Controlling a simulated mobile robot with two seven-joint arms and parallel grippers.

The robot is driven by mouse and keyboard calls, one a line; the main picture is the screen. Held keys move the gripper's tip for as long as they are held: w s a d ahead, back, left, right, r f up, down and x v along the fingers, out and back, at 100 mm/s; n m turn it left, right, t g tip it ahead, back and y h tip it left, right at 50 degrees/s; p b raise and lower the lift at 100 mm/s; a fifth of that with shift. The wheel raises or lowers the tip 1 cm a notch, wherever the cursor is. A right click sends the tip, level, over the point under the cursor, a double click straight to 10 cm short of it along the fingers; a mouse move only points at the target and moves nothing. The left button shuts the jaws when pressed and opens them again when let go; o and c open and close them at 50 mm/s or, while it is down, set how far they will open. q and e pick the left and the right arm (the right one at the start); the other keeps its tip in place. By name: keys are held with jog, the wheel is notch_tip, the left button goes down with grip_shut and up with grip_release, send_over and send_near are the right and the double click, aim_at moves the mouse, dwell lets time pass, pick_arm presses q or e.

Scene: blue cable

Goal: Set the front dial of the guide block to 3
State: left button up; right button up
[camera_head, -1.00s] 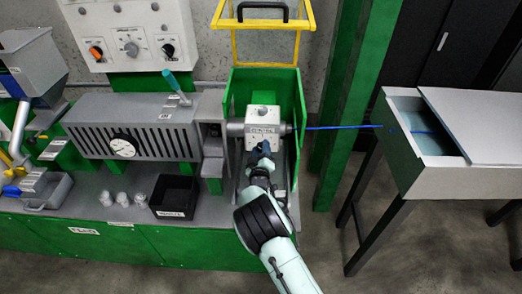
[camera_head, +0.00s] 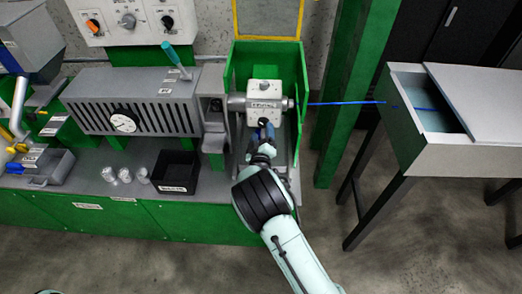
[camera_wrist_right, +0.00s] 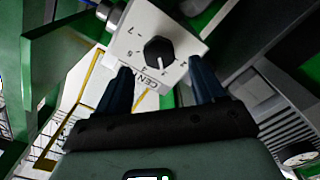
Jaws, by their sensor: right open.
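The guide block (camera_head: 264,90) is a white box with lettering on its front, held between grey round ends inside a green-sided bay. In the right wrist view its white face (camera_wrist_right: 137,32) carries a black front dial (camera_wrist_right: 159,50) ringed with numbers. I cannot read for certain which number the dial points at. My right gripper (camera_head: 265,127) is just in front of the block; in the wrist view its dark fingers (camera_wrist_right: 161,72) are open on either side below the dial, with nothing between them. Contact with the block cannot be told. My left gripper is out of view.
A blue cable (camera_head: 345,102) runs from the block's right side to an open-topped grey box (camera_head: 468,157) on legs. Green walls flank the bay. A slotted grey housing (camera_head: 128,100) with a gauge, a black bin (camera_head: 175,171) and small clear cups (camera_head: 125,175) stand to the left.

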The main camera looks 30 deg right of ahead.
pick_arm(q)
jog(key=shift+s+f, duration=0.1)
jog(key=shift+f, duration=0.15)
pick_arm(e)
jog(key=v, duration=0.9)
